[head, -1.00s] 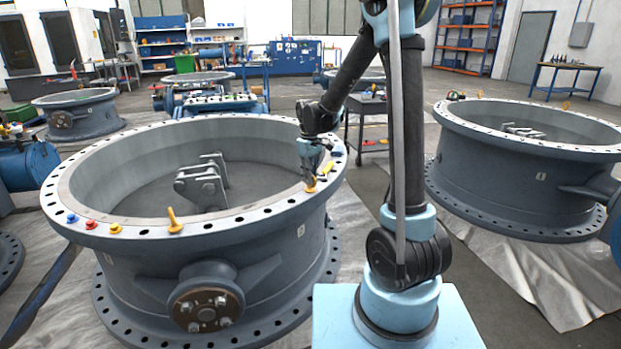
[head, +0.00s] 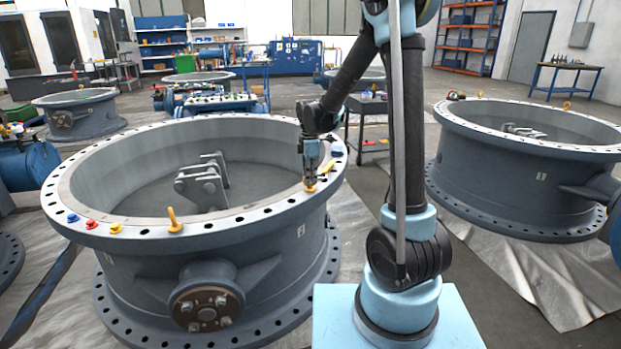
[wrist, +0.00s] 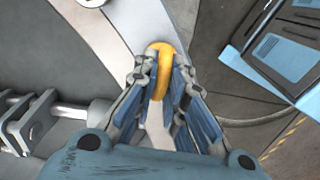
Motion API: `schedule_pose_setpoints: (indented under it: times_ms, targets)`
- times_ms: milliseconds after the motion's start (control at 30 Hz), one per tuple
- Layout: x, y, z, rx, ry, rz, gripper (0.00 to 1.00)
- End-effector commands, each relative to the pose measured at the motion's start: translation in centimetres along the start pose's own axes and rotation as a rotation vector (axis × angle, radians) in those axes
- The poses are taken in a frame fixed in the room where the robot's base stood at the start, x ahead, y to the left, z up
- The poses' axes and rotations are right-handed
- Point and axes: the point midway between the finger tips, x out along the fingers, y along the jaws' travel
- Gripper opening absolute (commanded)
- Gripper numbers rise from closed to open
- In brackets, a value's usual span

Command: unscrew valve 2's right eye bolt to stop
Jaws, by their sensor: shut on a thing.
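The large grey valve (head: 255,262) stands in front of me, its flat flange on top; its number plate is too small to read. The yellow right eye bolt (head: 310,189) stands on the right side of the flange. My gripper (head: 310,180) points straight down over it and is shut on it. In the wrist view the yellow ring (wrist: 161,50) shows between the fingers of my gripper (wrist: 163,70). Its shank and base are hidden there. The left eye bolt (head: 174,222) stands upright at the front of the flange.
Blue, red and yellow small parts (head: 91,224) lie on the flange at left. A yellow item (head: 327,169) and a dark blue item (head: 337,153) lie just beyond my gripper. A second large valve (head: 490,175) stands at right, and a cart (head: 366,125) behind.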

Motion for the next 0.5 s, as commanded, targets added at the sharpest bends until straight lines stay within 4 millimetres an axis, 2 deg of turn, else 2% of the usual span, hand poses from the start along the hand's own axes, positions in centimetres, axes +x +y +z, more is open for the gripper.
schedule_pose_setpoints:
  times_ms: [500]
  targets:
    - [-0.04, 0.29, 0.20, -0.488, -0.005, 0.006, 0.00]
